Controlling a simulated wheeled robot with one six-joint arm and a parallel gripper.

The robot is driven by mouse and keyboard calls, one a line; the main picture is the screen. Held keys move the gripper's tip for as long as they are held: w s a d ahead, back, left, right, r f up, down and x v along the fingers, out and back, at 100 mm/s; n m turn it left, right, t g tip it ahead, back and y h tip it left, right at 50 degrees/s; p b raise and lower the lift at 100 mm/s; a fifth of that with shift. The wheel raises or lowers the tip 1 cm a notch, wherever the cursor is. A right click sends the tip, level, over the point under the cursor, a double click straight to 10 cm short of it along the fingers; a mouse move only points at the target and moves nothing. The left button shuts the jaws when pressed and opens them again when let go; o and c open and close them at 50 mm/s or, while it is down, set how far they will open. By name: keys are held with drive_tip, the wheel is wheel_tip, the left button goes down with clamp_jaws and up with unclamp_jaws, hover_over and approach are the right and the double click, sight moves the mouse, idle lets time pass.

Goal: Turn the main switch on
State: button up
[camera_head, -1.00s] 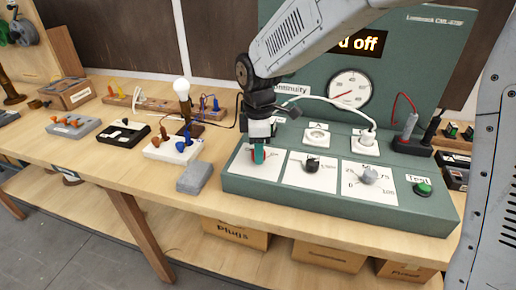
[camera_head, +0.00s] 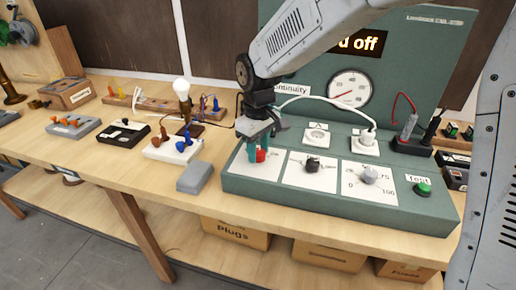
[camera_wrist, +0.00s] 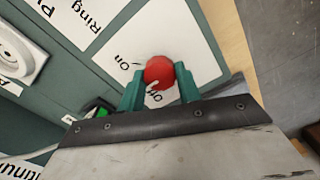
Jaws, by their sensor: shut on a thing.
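The main switch is a red knob (camera_wrist: 158,72) on a white plate marked "On" and "Off", at the left end of the green console (camera_head: 310,204). In the head view the red knob (camera_head: 260,155) shows between the fingers. My gripper (camera_wrist: 159,80) points down at the plate, and its two teal fingers are shut on the red knob, one on each side. My gripper (camera_head: 258,152) hides part of the plate in the head view. A white pointer mark on the knob lies near the "Off" lettering. The display (camera_head: 358,41) reads "...d off", its left part hidden by my arm.
Right of the switch are a black knob (camera_head: 312,164), a grey dial (camera_head: 369,176) and a green Test button (camera_head: 423,188). A grey block (camera_head: 195,177) sits on the bench just left of the console. A white cable (camera_head: 340,103) loops behind my gripper to a socket.

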sight(259, 151)
drive_tip(key=m, duration=0.4)
drive_tip(key=shift+m, duration=0.3)
drive_tip(key=shift+r+m, duration=0.1)
drive_tip(key=shift+m, duration=2.2)
drive_tip(key=shift+w, duration=0.1)
drive_tip(key=o, duration=1)
drive_tip(key=shift+c, duration=0.2)
wheel_tip(259, 151, up, 8)
drive_tip(key=shift+f, duration=0.1)
